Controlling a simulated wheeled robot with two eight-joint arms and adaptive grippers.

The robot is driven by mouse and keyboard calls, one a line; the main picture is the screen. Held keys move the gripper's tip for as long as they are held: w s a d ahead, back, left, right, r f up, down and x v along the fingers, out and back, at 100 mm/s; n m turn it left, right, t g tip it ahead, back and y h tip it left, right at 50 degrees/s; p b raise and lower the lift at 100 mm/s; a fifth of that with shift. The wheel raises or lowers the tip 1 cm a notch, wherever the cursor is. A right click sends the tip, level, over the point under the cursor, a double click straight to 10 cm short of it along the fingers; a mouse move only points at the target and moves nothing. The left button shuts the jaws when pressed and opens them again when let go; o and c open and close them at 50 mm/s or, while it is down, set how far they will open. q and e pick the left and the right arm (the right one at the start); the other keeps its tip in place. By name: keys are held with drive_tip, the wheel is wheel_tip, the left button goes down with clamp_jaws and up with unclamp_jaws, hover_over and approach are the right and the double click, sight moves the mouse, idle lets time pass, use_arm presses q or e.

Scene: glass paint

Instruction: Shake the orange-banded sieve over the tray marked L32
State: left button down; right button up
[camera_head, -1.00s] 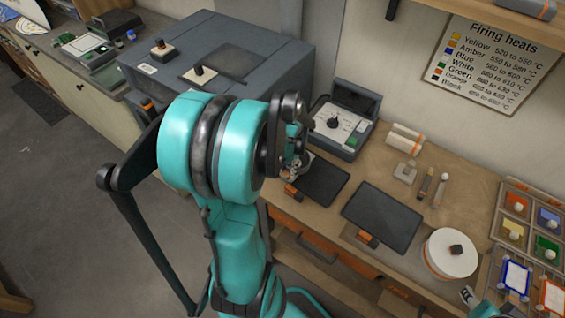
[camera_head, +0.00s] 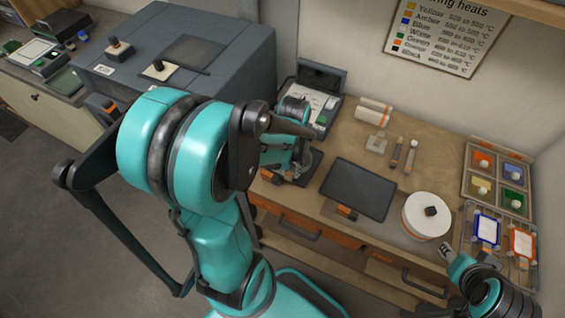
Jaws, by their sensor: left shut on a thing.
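An orange-framed sieve (camera_head: 522,243) lies on the rack at the right, beside a blue-framed one (camera_head: 487,230). A dark tray (camera_head: 357,190) with an orange tag (camera_head: 347,213) lies mid-bench. A second dark tray (camera_head: 314,161) is left of it, mostly hidden by my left arm. No L32 mark is readable. My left gripper (camera_head: 292,174) is at that left tray, low over the bench. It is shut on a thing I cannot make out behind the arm. My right gripper (camera_head: 447,254) is by the bench's front edge, below the round white turntable; its fingers are too small to read.
The white turntable (camera_head: 427,215) with a dark knob stands right of the mid-bench tray. Colour pots (camera_head: 481,187) fill the rack behind the sieves. A control box (camera_head: 318,92) and white rolls (camera_head: 374,112) stand at the back. A grey kiln (camera_head: 180,60) stands left.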

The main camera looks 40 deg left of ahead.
sight(308, 159)
use_arm(q)
drive_tip(key=s+a, duration=0.3)
drive_tip(key=a, duration=1.2)
drive_tip(key=w+d, duration=0.3)
drive_tip(key=d, duration=0.2)
drive_tip(key=w+d+p, duration=0.1)
drive_tip(key=w+d, duration=0.3)
drive_tip(key=d, duration=0.1)
drive_tip(key=w+d, duration=0.3)
drive_tip(key=d, duration=0.3)
drive_tip(key=shift+w+d+p, duration=0.1)
drive_tip(key=shift+w+p, duration=0.3)
drive_tip(key=a, duration=0.2)
drive_tip(key=s+a, duration=0.1)
drive_tip(key=a, duration=0.1)
drive_tip(key=shift+a, duration=0.35)
drive_tip(key=s+a+b, duration=0.2)
drive_tip(key=a, duration=1)
drive_tip(key=shift+w+d, duration=0.5)
drive_tip(key=shift+d, duration=2.25)
drive_tip(key=shift+w+d, duration=0.45)
drive_tip(key=shift+d, duration=2.35)
drive_tip(key=shift+w+d, duration=0.5)
drive_tip(key=shift+d, duration=2.25)
drive_tip(key=shift+r, duration=0.15)
drive_tip(key=shift+r+p, duration=1.65)
drive_tip(key=shift+r, duration=0.7)
